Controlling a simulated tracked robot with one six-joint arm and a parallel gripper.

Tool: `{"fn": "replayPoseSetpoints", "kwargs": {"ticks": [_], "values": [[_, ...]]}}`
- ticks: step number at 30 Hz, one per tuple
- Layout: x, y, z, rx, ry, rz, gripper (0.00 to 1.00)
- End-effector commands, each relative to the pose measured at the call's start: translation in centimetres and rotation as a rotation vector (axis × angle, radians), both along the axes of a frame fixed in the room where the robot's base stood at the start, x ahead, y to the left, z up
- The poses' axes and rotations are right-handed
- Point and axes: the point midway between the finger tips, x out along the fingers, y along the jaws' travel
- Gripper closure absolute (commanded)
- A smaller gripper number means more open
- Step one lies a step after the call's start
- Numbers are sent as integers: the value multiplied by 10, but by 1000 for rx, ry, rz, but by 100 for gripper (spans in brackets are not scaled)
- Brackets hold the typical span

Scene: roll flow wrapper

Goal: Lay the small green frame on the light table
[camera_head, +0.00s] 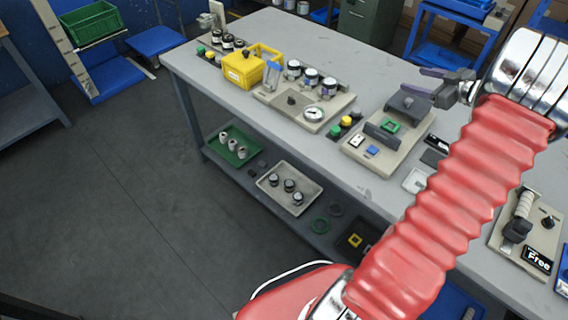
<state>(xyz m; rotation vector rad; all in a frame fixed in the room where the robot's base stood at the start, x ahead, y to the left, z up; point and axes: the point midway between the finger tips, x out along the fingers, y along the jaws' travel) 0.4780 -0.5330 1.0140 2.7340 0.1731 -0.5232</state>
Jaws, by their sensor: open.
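The small green frame (391,125) lies on a beige board (362,157) on the light grey table (255,112). It sits between two dark grey blocks, one (408,104) behind it and one (382,134) in front. My gripper (420,81) is open, with nothing seen between its fingers. It points left and appears above the board, behind the green frame in the picture. The gap between them cannot be judged exactly. My red-sleeved arm crosses the right side and hides part of the table.
Another beige board (303,122) with a gauge and jars stands left, beside a yellow box (241,70). Coloured buttons (346,121) lie between the boards. A board with a "Free" label (538,260) is at right. The lower shelf holds a green tray (234,145) and a light tray (290,207).

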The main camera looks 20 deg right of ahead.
Motion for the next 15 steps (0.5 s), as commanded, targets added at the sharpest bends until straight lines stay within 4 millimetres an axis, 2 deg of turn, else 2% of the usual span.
{"fn": "replayPoseSetpoints", "kwargs": {"ticks": [1, 6, 9, 15], "values": [[17, 9, 18, -32, -12, -22, 41], [58, 31, 69, -119, -43, -131, 41], [75, 49, 97, -156, -58, -194, 41], [93, 92, 144, -194, -69, -316, 41]]}}
